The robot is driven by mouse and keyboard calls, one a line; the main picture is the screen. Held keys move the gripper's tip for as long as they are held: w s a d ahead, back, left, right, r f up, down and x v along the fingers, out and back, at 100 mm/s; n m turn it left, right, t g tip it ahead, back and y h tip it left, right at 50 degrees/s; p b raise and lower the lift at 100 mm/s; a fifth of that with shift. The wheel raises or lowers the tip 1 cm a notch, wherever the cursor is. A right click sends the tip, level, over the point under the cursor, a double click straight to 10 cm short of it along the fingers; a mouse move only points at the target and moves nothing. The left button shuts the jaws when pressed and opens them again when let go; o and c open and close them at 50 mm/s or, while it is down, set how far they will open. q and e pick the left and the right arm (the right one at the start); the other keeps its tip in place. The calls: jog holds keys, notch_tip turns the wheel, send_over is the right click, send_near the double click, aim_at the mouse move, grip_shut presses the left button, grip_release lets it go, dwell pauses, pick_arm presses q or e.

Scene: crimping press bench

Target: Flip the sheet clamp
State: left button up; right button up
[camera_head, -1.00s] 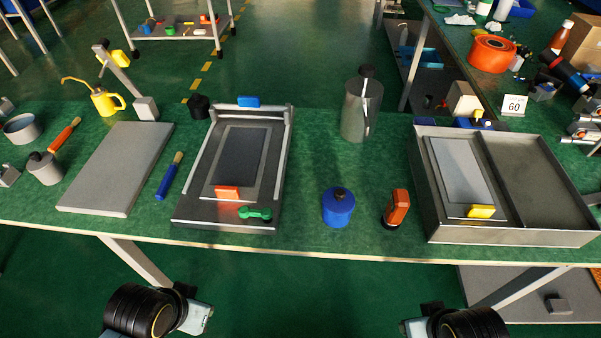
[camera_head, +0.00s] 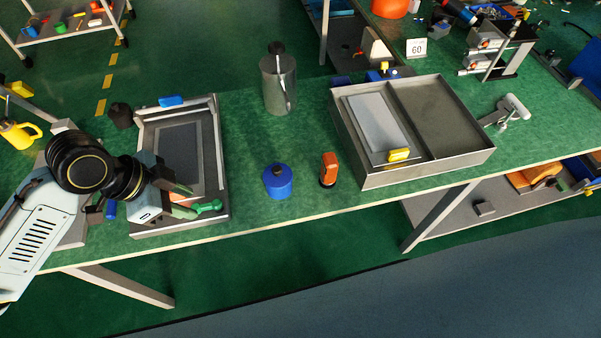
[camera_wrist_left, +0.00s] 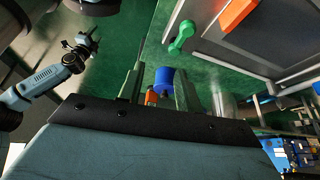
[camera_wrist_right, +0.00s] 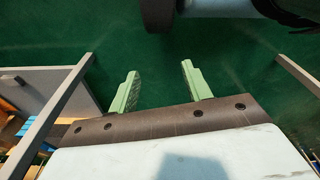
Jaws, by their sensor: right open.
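The green sheet clamp (camera_head: 208,207), a small dumbbell-shaped lever, lies at the front edge of the grey press plate (camera_head: 222,192). It also shows at the top of the left wrist view (camera_wrist_left: 181,37). My left gripper (camera_head: 186,201) is at the clamp's left end, its fingers apart and empty; whether they touch the clamp I cannot tell. An orange tab (camera_head: 186,225) on the press is mostly hidden by the gripper. A blue tab (camera_head: 171,101) is at the back. My right gripper (camera_wrist_right: 158,68) is open and empty over the green floor, outside the head view.
A blue pot (camera_head: 277,182) and an orange-handled tool (camera_head: 328,169) stand right of the press. A steel can (camera_head: 279,85) stands behind them. A grey tray (camera_head: 433,174) with a yellow-tabbed plate is further right.

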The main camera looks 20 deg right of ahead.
pick_arm(q)
jog(key=w+a+r+m+g, duration=0.1)
jog(key=w+a+r, duration=0.3)
jog(key=a, duration=0.1)
jog(key=b, duration=0.2)
send_near(201, 207)
jog(key=shift+y, duration=0.3)
jog(key=x, duration=0.8)
jog(key=shift+d+r, duration=0.15)
jog(key=shift+d, duration=0.05)
pick_arm(e)
jog(key=s+d+f, duration=0.2)
jog(key=s+f, duration=0.4)
jog(key=s, duration=0.3)
jog(key=shift+f+g, duration=0.3)
jog(key=shift+f, duration=0.1)
pick_arm(q)
jog(key=c, duration=0.6)
grip_shut()
pick_arm(e)
jog(key=shift+d, duration=0.25)
